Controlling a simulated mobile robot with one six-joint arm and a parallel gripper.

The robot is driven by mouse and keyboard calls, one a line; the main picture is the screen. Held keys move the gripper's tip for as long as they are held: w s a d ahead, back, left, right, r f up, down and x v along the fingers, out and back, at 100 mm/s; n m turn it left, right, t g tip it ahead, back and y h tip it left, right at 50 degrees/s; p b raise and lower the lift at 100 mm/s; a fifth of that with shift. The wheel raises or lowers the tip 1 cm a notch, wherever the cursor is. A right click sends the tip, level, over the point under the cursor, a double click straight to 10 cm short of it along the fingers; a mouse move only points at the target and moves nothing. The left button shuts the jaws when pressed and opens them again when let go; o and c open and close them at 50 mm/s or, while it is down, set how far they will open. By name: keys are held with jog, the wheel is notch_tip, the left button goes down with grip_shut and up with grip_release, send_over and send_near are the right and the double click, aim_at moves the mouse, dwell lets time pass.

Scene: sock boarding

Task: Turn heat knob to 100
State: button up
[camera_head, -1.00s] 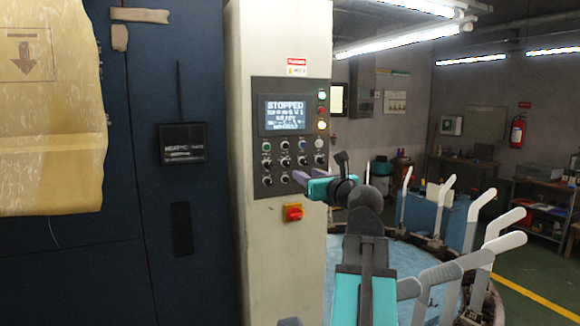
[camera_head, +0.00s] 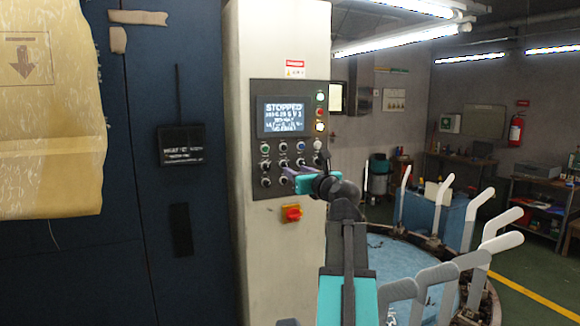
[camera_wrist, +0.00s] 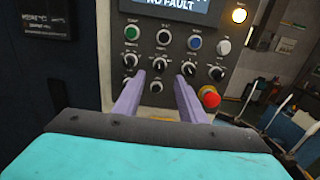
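The control panel (camera_head: 250,150) is a dark plate on the pale column, with a screen (camera_head: 284,116) reading STOPPED. In the wrist view, rows of black knobs (camera_wrist: 131,60) with white pointers sit under coloured buttons. I cannot read which knob is for heat. My gripper (camera_wrist: 162,80) has two purple fingers spread apart, with nothing between them. Its fingertips lie in front of the panel's lower knobs, and a lower knob (camera_wrist: 157,87) shows between them. In the head view my gripper (camera_head: 290,173) is at the panel's lower right and hides some knobs.
A red switch on a yellow plate (camera_head: 291,213) is just below the panel; it shows close to the right finger in the wrist view (camera_wrist: 209,98). White sock forms (camera_head: 480,220) ring the round blue machine at right. A blue cabinet stands left.

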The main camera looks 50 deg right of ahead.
aim_at(286, 165)
jog(key=p+x, duration=0.1)
jog(key=x, duration=0.5)
jog(key=shift+w, duration=0.3)
grip_shut()
jog(key=shift+n, duration=0.5)
jog(key=shift+d+n+b, duration=0.1)
jog(key=shift+n+b, duration=1.15)
jog(key=shift+n, duration=2.25)
